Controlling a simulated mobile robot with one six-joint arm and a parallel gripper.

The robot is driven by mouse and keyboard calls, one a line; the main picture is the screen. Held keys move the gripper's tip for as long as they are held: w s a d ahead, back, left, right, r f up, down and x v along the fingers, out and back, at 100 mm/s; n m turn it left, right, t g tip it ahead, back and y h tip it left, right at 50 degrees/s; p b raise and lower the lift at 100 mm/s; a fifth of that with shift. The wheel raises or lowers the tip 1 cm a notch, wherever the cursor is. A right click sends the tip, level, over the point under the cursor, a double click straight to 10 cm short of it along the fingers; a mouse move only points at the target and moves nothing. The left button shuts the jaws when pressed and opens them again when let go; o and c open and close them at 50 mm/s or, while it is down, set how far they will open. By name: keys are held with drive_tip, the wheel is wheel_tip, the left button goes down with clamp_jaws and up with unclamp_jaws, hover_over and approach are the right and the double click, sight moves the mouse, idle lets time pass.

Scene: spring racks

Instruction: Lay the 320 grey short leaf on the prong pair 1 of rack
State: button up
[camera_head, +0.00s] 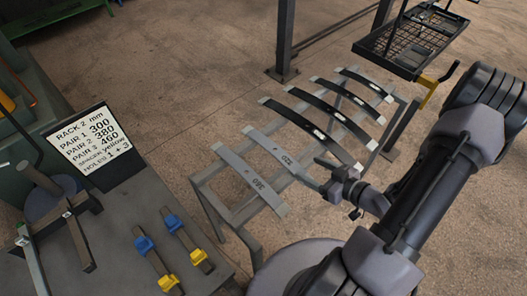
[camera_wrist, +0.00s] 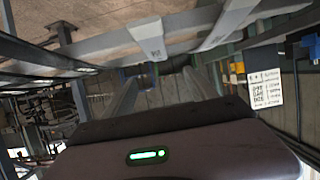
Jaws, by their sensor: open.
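The 320 grey short leaf (camera_head: 268,146) lies across a grey metal stand, its number facing up. A similar grey leaf (camera_head: 237,166), whose number looks like 360 or 380, lies to its left. My gripper (camera_head: 328,178) is at the near right end of the 320 leaf, open; I cannot tell whether they touch. In the wrist view the spread fingers of my gripper (camera_wrist: 160,88) point towards grey leaves (camera_wrist: 150,38) crossing the top. Nothing is clearly held between them. The prong pairs cannot be made out for certain.
Several black leaves (camera_head: 312,128) lie on the stand (camera_head: 208,184) further right. A sign (camera_head: 92,140) headed RACK 2 stands on the left bench (camera_head: 112,232), near bars with blue and yellow blocks (camera_head: 146,246). A black wire basket (camera_head: 400,45) is at the upper right.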

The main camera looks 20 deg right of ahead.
sight(276, 151)
drive_tip(key=b+x, duration=0.5)
drive_tip(key=x, duration=1)
drive_tip(key=shift+w+a+f+b, duration=0.1)
drive_tip(key=shift+w+b, duration=0.25)
drive_tip(key=shift+w, duration=0.05)
clamp_jaws()
